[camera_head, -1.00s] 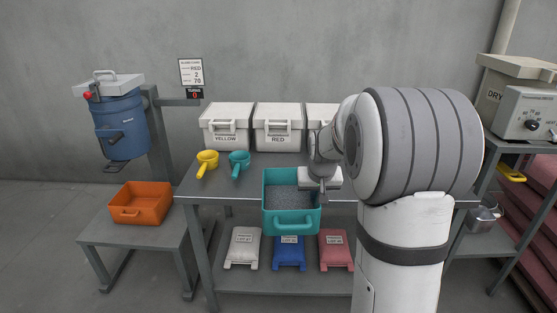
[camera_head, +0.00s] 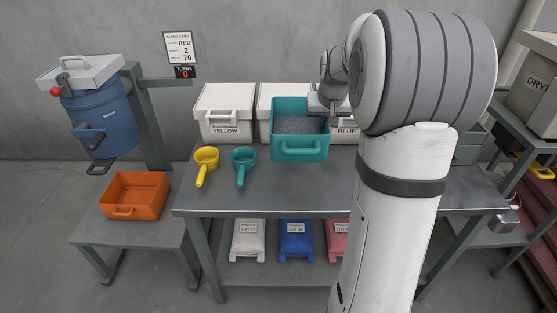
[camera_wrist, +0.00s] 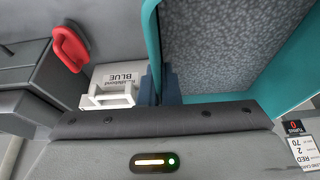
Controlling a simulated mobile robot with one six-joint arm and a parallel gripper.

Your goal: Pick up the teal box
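The teal box (camera_head: 300,147) is an open-topped bin with a front handle, holding grey granules. In the head view it is level and appears raised above the table, in front of the white bins. My gripper (camera_head: 331,110) is at its right side, partly hidden by the box and my arm. In the wrist view my gripper (camera_wrist: 159,88) has dark fingers against the teal wall (camera_wrist: 152,40), one on the outside; the inner finger is hardly visible. The gripper appears shut on that wall.
A grey table (camera_head: 270,195) holds a yellow scoop (camera_head: 206,160), a teal scoop (camera_head: 244,160) and white bins, including one marked YELLOW (camera_head: 225,115). An orange bin (camera_head: 135,195) sits on a lower bench at left. A blue drum (camera_head: 103,125) hangs above that bench.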

